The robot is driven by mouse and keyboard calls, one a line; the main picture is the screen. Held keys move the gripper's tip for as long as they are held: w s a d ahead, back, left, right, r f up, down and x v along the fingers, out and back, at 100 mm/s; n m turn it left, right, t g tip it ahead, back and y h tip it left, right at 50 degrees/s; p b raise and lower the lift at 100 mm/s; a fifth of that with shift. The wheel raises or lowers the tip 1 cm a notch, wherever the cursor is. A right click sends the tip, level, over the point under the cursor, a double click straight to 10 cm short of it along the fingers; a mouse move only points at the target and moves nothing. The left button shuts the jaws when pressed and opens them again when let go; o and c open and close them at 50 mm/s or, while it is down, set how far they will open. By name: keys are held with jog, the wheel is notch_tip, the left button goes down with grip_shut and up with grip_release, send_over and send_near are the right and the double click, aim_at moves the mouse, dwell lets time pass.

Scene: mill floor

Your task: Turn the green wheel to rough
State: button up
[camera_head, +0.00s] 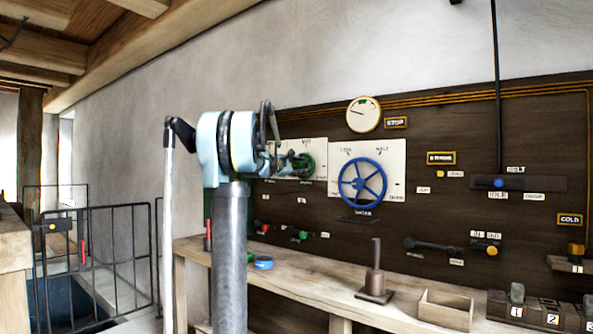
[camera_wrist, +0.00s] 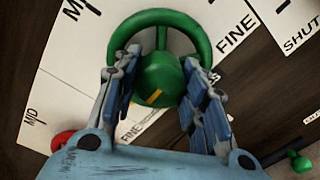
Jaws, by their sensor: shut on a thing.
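The green wheel (camera_wrist: 203,42) fills the upper middle of the wrist view, with a thick rim, a round hub and a short yellow mark low on the hub. My gripper (camera_wrist: 160,72) is shut on the wheel, one blue pad on each side of the hub. White plate labels around it read MID and FINE; I cannot read "rough" anywhere. In the head view the green wheel (camera_head: 306,163) sits on a white plate (camera_head: 318,150) on the dark wall panel, partly hidden by my arm. Which label the yellow mark points to is unclear.
A larger blue wheel (camera_head: 362,182) is mounted just right of the green one. A round gauge (camera_head: 363,114) hangs above. Below, a wooden bench (camera_head: 330,282) carries a dark post on a base (camera_head: 376,275) and an open wooden box (camera_head: 445,308). A railing (camera_head: 100,245) stands at the left.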

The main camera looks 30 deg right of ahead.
dwell(0.5)
jog(key=o, duration=1.1)
jog(key=shift+c, duration=0.2)
jog(key=v, duration=1.2)
jog(key=shift+f, duration=0.15)
jog(key=s+a+f+m+g+y, duration=0.1)
jog(key=s+a+f+m+y, duration=0.2)
jog(key=s+a+f, duration=0.9)
jog(key=s+a+f+m+g+y, duration=0.2)
jog(key=s+a+f+y, duration=0.6)
jog(key=f, duration=1.3)
jog(key=s+a+f+m+g+y, duration=0.1)
jog(key=s+a+f+m+y, duration=0.3)
jog(key=s+a+f, duration=1.3)
jog(key=a+y, duration=0.1)
jog(key=a, duration=0.2)
jog(key=shift+f+y, duration=0.25)
jog(key=shift+y, duration=0.05)
